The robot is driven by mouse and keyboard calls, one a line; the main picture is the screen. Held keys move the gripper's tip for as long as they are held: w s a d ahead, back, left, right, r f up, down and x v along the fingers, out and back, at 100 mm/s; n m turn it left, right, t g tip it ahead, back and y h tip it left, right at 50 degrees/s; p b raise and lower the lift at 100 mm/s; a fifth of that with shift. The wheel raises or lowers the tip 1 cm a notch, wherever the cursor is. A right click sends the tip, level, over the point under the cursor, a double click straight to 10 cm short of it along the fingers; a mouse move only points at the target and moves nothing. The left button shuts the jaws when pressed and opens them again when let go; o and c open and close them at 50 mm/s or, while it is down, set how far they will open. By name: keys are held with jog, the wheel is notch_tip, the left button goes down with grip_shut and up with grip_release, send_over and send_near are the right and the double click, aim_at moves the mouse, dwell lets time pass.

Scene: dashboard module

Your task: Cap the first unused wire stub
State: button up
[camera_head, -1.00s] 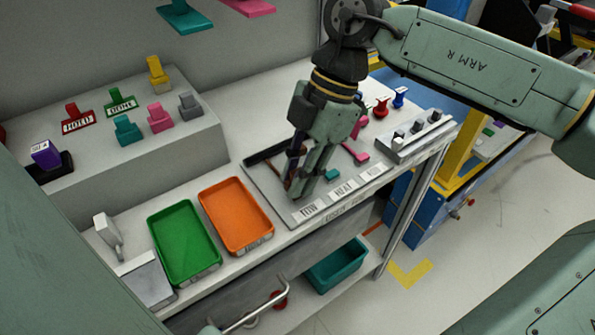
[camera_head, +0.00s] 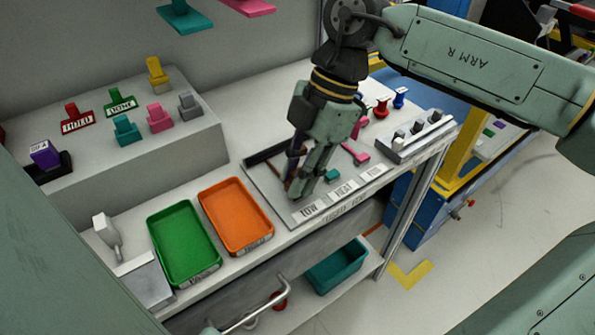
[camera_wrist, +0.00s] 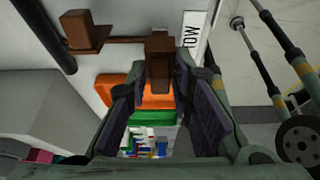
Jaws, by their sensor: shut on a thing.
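The dashboard module (camera_head: 272,196) is a flat grey panel on the bench with labels along its front edge. My gripper (camera_head: 296,190) points down at its left part, close above the surface. In the wrist view, my gripper (camera_wrist: 163,88) has its dark pads on both sides of a brown block (camera_wrist: 159,60) and is shut on it. A second brown block (camera_wrist: 84,32) stands to the left, with a thin brown strip between the two. I cannot tell whether the held block is a cap or a stub, or whether it touches the panel.
A teal block (camera_head: 333,176) and a pink piece (camera_head: 355,152) are right of my gripper. An orange tray (camera_head: 208,193) and a green tray (camera_head: 152,230) lie left. A switch box (camera_head: 420,139) stands right. Several coloured parts sit on the raised grey shelf (camera_head: 190,150).

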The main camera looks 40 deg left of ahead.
jog(key=shift+f+b, duration=0.75)
jog(key=shift+f, duration=0.15)
dwell(0.5)
jog(key=o, duration=0.8)
jog(key=v, duration=1.2)
jog(key=shift+r, duration=0.1)
jog(key=shift+c, duration=0.3)
